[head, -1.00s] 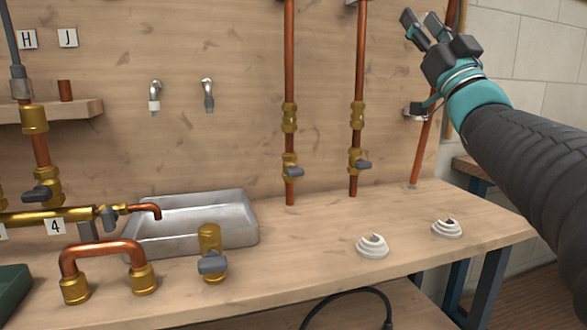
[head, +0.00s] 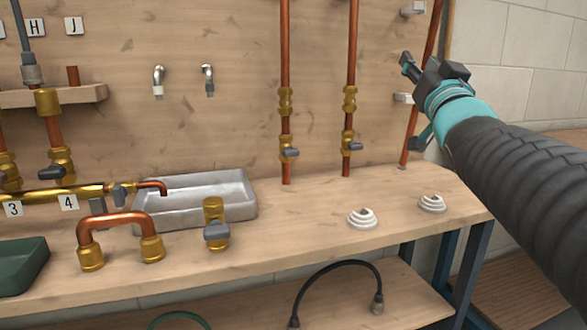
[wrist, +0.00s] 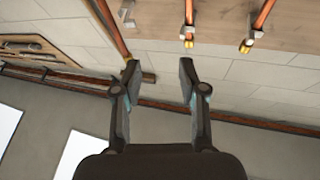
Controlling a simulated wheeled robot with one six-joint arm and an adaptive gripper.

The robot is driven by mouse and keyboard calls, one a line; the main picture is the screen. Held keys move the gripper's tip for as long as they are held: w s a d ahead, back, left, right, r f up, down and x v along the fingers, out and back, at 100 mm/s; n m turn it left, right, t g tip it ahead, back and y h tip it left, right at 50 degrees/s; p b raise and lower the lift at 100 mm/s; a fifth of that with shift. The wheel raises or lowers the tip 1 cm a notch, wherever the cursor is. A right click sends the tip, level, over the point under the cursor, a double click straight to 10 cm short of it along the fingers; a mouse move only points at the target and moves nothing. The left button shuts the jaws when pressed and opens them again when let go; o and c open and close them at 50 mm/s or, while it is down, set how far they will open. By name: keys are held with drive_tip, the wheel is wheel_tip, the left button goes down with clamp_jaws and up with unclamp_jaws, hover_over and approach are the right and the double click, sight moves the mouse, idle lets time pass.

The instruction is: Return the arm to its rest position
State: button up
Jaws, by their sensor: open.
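My gripper (head: 408,66) is at the upper right of the head view, at the end of my dark sleeved arm. It is in front of the right edge of the wooden back panel, near a slanted copper pipe (head: 421,105). In the wrist view my gripper (wrist: 159,72) has its two fingers wide apart with nothing between them. Behind the fingers the wrist view shows a pale block wall (wrist: 235,75) and copper pipes. No object is held.
The bench (head: 310,210) holds a metal tray (head: 240,212), a U-shaped copper pipe (head: 115,218), a brass valve (head: 214,210) and two white ringed pieces (head: 362,219) (head: 432,204). Vertical copper pipes (head: 284,50) (head: 352,50) stand along the panel. A black hose (head: 340,266) lies on the lower shelf.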

drive_tip(key=s+f+m+g+h, duration=0.1)
drive_tip(key=s+f+g, duration=0.15)
drive_tip(key=f, duration=0.45)
drive_tip(key=s+f+g+h, duration=0.1)
drive_tip(key=f+g, duration=0.2)
drive_tip(key=f, duration=0.3)
drive_tip(key=s+a+f+n+g, duration=0.1)
drive_tip(key=s+a+f+g, duration=0.1)
drive_tip(key=s+f+g, duration=0.2)
drive_tip(key=s+a+f+n+g+y, duration=0.1)
drive_tip(key=s+f+g, duration=0.3)
drive_tip(key=s+f, duration=0.6)
drive_tip(key=s+a+f+n+g+y, duration=0.1)
drive_tip(key=s+a+f+g, duration=0.2)
drive_tip(key=s+f, duration=0.4)
wheel_tip(320, 180, down, 8)
drive_tip(key=shift+s+a+f+g, duration=0.15)
drive_tip(key=shift+s+a+g, duration=0.1)
drive_tip(key=shift+s+g, duration=0.2)
drive_tip(key=shift+w+a, duration=0.1)
